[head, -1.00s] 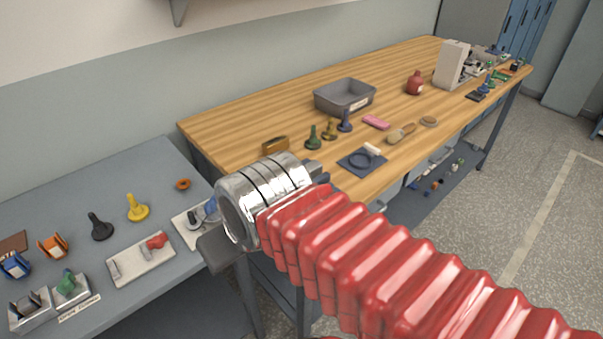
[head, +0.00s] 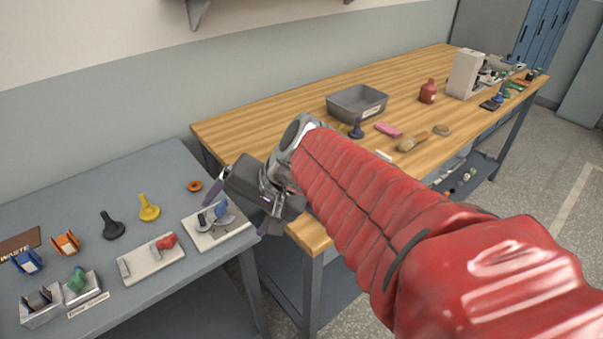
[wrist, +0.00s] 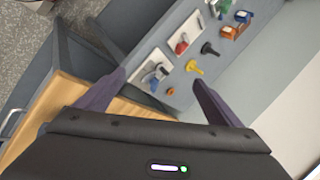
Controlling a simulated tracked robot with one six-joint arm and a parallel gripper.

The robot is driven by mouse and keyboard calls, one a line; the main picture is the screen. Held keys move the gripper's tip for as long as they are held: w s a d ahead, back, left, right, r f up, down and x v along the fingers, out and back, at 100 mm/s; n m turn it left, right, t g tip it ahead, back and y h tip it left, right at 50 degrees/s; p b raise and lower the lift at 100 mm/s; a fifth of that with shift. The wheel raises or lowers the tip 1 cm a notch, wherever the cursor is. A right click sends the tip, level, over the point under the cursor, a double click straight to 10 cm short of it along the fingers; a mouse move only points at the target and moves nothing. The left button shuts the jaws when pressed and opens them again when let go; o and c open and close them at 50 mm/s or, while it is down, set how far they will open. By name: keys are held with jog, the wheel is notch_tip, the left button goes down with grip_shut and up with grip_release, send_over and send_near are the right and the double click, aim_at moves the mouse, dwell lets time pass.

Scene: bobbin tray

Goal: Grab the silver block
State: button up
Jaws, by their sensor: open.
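My gripper (head: 240,212) is open and empty above the right end of the grey table. In the wrist view my gripper (wrist: 158,78) has its two dark purple fingers spread wide. No plain silver block stands out clearly. A pale plate (head: 196,236) on the grey table holds a grey curved piece and a blue piece; it also shows in the wrist view (wrist: 145,82), beyond and between the fingers. A second pale plate (head: 150,268) holds a small grey upright piece (head: 124,267) and a red knob (head: 166,241). I cannot tell whether either grey piece is the silver block.
The grey table (head: 120,185) also bears an orange ring (head: 195,185), yellow (head: 149,208) and black (head: 112,226) knobs, clips and metal holders (head: 42,312). The wooden bench (head: 235,135) on the right holds a grey bin (head: 357,104) and several tools. My arm hides part of it.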

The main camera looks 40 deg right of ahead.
jog(key=shift+o, duration=0.8)
jog(key=w+d+m+t, duration=0.1)
jog(key=w+d+m, duration=0.2)
jog(key=d+m, duration=0.2)
jog(key=shift+w+d+r+m+t, duration=0.2)
jog(key=shift+w+d+m+t, duration=0.15)
jog(key=shift+d, duration=0.45)
jog(key=s+d+f+m+t+h, duration=0.1)
jog(key=s+d+m, duration=0.2)
jog(key=d+m, duration=0.3)
jog(key=s+d+f+m+t+h, duration=0.1)
jog(key=s+d+f+m, duration=0.1)
jog(key=d+m, duration=0.5)
jog(key=s+d+f+m+t, duration=0.1)
jog(key=s+d+f+m, duration=0.1)
jog(key=d+m, duration=0.5)
jog(key=shift+s+d+f+h, duration=0.25)
jog(key=shift+s+d+h, duration=0.15)
jog(key=shift+s+d, duration=0.3)
jog(key=shift+a+t, duration=0.1)
jog(key=shift+t, duration=0.15)
jog(key=x, duration=0.8)
jog(key=shift+w+f, duration=0.1)
jog(key=shift+w, duration=0.1)
jog(key=shift+w, duration=0.15)
